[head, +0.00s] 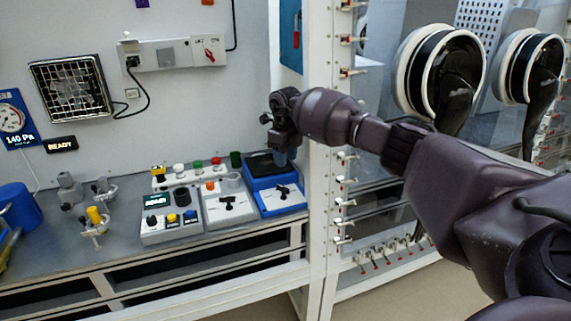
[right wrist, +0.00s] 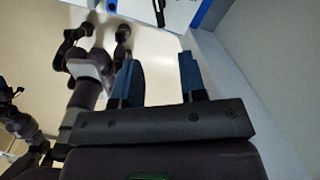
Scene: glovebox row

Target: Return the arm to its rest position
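My right arm reaches in from the right of the head view. Its gripper (head: 281,157) hangs pointing down above the blue-based device at the right end of the bench. In the right wrist view the two blue fingers of this gripper (right wrist: 159,78) stand well apart with nothing between them. Beyond them lie pale floor and the corner of a white and blue device. Other dark parts of my own body show at the left of that view. My left gripper cannot be made out in either view.
Small valves (head: 95,218) stand further left. A white frame post (head: 322,110) and glove ports (head: 440,75) are close to my right arm.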

